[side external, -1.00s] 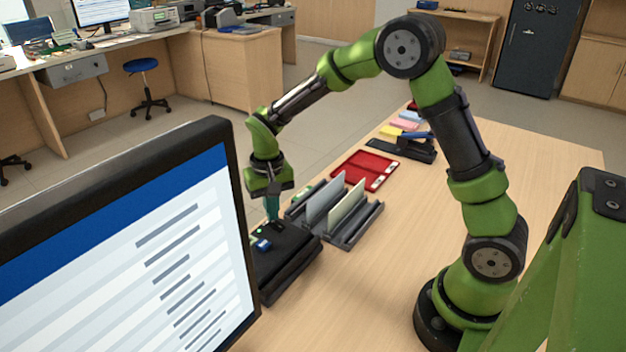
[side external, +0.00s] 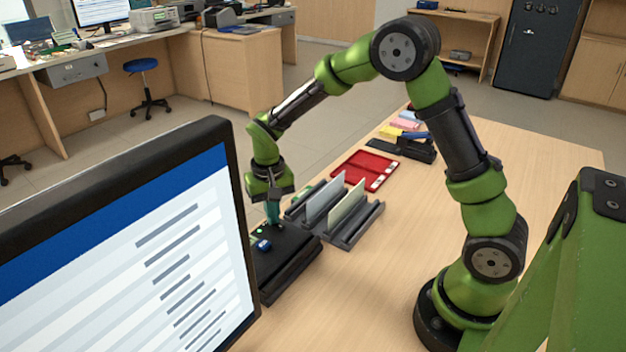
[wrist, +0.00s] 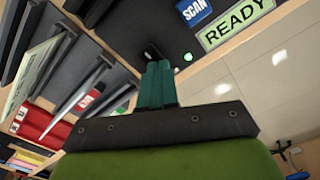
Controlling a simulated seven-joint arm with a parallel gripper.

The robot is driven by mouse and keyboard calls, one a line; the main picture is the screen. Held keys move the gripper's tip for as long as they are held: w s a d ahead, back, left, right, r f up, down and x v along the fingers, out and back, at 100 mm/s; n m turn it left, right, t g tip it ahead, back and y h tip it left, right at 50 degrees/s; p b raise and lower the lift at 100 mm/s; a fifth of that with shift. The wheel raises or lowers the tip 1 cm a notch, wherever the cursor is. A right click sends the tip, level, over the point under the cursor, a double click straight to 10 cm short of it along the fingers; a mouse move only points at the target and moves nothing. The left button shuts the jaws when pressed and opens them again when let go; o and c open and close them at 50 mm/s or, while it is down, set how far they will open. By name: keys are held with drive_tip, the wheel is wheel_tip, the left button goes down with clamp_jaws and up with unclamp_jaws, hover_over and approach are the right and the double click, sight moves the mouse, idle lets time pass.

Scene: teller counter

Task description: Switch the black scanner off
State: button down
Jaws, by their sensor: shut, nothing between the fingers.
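The black scanner (side external: 290,250) lies on the counter beside the monitor, partly hidden by it in the side view. In the wrist view, the scanner's dark top (wrist: 125,25) carries a blue SCAN label (wrist: 194,10), a READY display (wrist: 236,20) and a lit green light (wrist: 188,57). A small black switch (wrist: 151,53) sits just beyond my fingertips. My gripper (side external: 272,222) points down over the far end of the scanner. In the wrist view its teal fingers (wrist: 159,66) are shut and empty, close by the switch; I cannot tell whether they touch it.
A grey sorter (side external: 352,233) with upright cards stands right beside the scanner. Behind it lie a red tray (side external: 366,170) and a black stapler-like item (side external: 418,152). The monitor (side external: 232,200) fills the left foreground.

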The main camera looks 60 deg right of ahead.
sight(279, 228)
drive_tip(key=shift+r, duration=3.45)
drive_tip(key=shift+s+a+n, duration=0.25)
drive_tip(key=shift+s+n, duration=0.15)
drive_tip(key=shift+s, duration=0.75)
drive_tip(key=s+r+t+y, duration=0.1)
drive_tip(key=s+r+t, duration=0.2)
drive_tip(key=s+r, duration=0.3)
drive_tip(key=s+a+r+n+t+y, duration=0.1)
drive_tip(key=s+r+t, duration=0.3)
drive_tip(key=s, duration=0.7)
wheel_tip(279, 228, up, 2)
drive_tip(key=shift+r, duration=0.2)
drive_tip(key=shift+f, duration=0.1)
